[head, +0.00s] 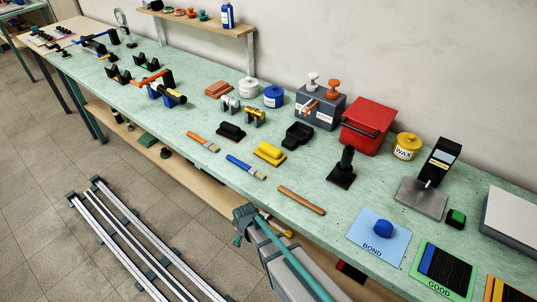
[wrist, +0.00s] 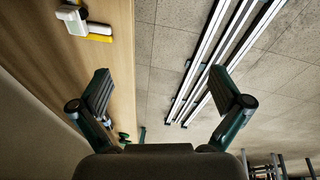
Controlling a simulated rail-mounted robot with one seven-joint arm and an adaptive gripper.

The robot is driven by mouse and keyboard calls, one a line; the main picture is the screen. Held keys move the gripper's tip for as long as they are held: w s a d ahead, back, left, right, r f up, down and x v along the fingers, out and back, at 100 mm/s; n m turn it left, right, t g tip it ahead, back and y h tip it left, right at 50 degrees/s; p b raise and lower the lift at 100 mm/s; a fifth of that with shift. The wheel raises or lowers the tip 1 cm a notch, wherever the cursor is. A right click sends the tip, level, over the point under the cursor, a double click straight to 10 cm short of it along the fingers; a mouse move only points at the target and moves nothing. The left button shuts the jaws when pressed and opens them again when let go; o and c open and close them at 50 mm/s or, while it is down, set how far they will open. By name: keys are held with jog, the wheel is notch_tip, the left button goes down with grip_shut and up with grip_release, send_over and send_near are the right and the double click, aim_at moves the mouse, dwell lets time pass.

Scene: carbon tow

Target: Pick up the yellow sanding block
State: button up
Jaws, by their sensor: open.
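The yellow sanding block (head: 270,153) lies on the green workbench (head: 215,168) in the head view, between a blue-handled brush (head: 246,167) and a black tray (head: 297,135). A similarly shaped black block (head: 231,132) lies to its left. My gripper (wrist: 160,75) is open in the wrist view, its two fingers wide apart with nothing between them. Below it are the wooden lower shelf and the floor. In the head view my arm is at the bench's front edge, apart from the yellow block. The yellow block does not show in the wrist view.
An orange-handled brush (head: 203,142) and a wooden stick (head: 301,200) lie near the front edge. A red box (head: 368,124) and a black stand (head: 343,170) are to the right. Floor rails (head: 130,240) run in front. The lower shelf (wrist: 115,45) holds a white and yellow object (wrist: 75,20).

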jog(key=w+a+r+n+t+y, duration=0.1)
jog(key=w+a+r+n, duration=0.2)
jog(key=a+r, duration=0.35)
jog(key=w+a+r+n+t+y, duration=0.1)
jog(key=w+a+r+n, duration=0.2)
jog(key=a, duration=0.7)
jog(key=w+a+r+n+y, duration=0.1)
jog(key=a+r+n, duration=0.1)
jog(key=a+r, duration=0.45)
jog(key=w+a+r+n+y, duration=0.1)
jog(key=w+a+r+n, duration=0.15)
jog(key=r, duration=0.65)
notch_tip(320, 180, up, 18)
jog(key=n+g+h+p, duration=0.5)
send_over(270, 147)
jog(key=shift+w+d+f, duration=0.1)
jog(key=shift+d+f, duration=0.2)
jog(key=shift+f, duration=0.05)
notch_tip(270, 147, down, 5)
jog(key=shift+r+p, duration=0.15)
jog(key=shift+p, duration=0.5)
jog(key=shift+a+f+p, duration=0.2)
jog(key=shift+f+p, duration=0.35)
jog(key=shift+f, duration=0.25)
jog(key=shift+f+p, duration=0.6)
jog(key=shift+f, duration=1.3)
jog(key=c, duration=0.8)
jog(key=shift+o, duration=0.2)
